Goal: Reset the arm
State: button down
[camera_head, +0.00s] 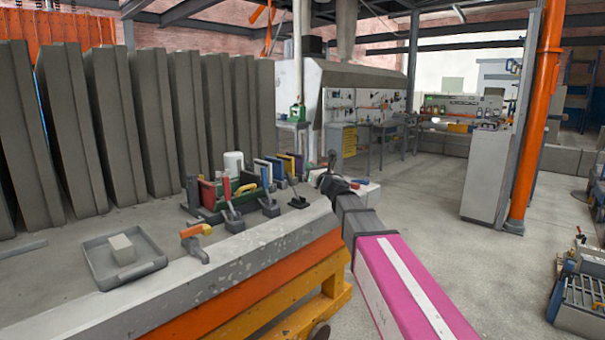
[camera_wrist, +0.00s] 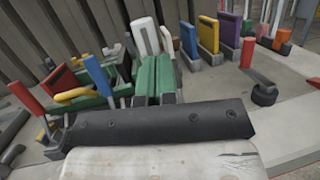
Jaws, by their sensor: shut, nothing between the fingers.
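My gripper (camera_wrist: 153,66) shows in the wrist view as two green fingers side by side, shut and empty, in front of its dark body. In the head view my arm reaches from the lower right to the bench's right end; the fingers cannot be made out there. The grey workbench (camera_head: 265,235) carries a cluster of coloured clamps and blocks. A white cylinder (camera_head: 233,162) stands among them at the back. In the wrist view the fingers point toward this cluster; whether they touch anything is unclear.
A grey tray (camera_head: 98,265) with a pale block (camera_head: 122,249) lies at the bench's left. An orange-handled clamp (camera_head: 195,232) is near the front edge. Tall grey panels (camera_head: 130,125) stand behind. An orange column (camera_head: 537,120) rises at right; floor between is open.

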jog(key=shift+s+d+r, duration=0.45)
jog(key=shift+s+d, duration=0.05)
jog(key=shift+s, duration=0.05)
jog(key=s+d+f+m+g+h, duration=0.25)
jog(key=d+f+m+h, duration=0.55)
jog(key=d+f+m, duration=0.45)
jog(key=s+d+f+m+g+h, duration=0.1)
jog(key=s+d+f+m+h, duration=0.2)
jog(key=d+f+m+h, duration=0.8)
jog(key=s+d+f+m+g+y, duration=0.2)
jog(key=s+f+m+g+y, duration=0.3)
jog(key=s+f+m+g, duration=0.7)
jog(key=s+f+m, duration=0.8)
jog(key=s+f, duration=0.1)
jog(key=s, duration=0.3)
jog(key=shift+s+y, duration=0.15)
jog(key=shift+y, duration=0.15)
jog(key=shift+f+g, duration=0.1)
jog(key=shift+g, duration=0.15)
